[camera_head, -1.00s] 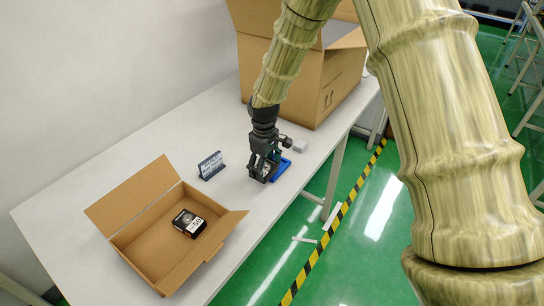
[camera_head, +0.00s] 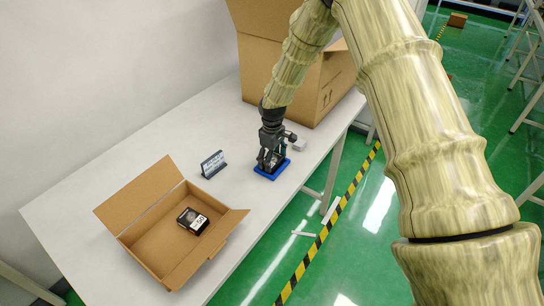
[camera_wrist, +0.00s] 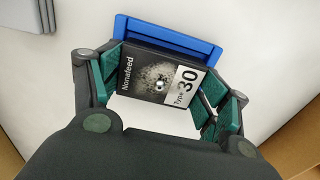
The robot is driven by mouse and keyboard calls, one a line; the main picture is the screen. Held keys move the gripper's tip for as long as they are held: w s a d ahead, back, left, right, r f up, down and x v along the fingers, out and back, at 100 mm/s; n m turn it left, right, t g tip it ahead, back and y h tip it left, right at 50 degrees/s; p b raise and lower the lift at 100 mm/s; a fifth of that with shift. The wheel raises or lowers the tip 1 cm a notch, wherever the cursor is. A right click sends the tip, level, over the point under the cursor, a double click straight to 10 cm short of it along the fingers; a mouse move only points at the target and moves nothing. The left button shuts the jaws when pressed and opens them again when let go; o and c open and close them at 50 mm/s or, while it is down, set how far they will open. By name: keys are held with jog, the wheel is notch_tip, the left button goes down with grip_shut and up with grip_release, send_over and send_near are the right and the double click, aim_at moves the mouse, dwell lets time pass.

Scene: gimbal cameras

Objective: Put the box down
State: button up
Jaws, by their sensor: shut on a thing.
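My gripper (camera_head: 270,160) is shut on a small black box (camera_wrist: 158,78) with a white "Type 30" label. The wrist view shows the green finger pads of my gripper (camera_wrist: 160,84) on either side of the box. A blue tray (camera_wrist: 168,36) shows behind the box in the wrist view. In the head view my gripper is at the blue tray (camera_head: 262,173), low over the table. I cannot tell whether the box touches the tray's floor. In the head view the fingers mostly hide the held box.
An open cardboard box (camera_head: 160,213) at the front left holds another black box (camera_head: 193,221). A small dark sign (camera_head: 213,164) stands left of my gripper. The white table's (camera_head: 100,170) right edge is close to the tray.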

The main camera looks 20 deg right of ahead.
dwell(0.3)
jog(key=shift+f, duration=0.2)
jog(key=o, duration=1.1)
jog(key=shift+r, duration=0.1)
notch_tip(320, 180, up, 12)
jog(key=b, duration=0.4)
jog(key=shift+r, duration=0.1)
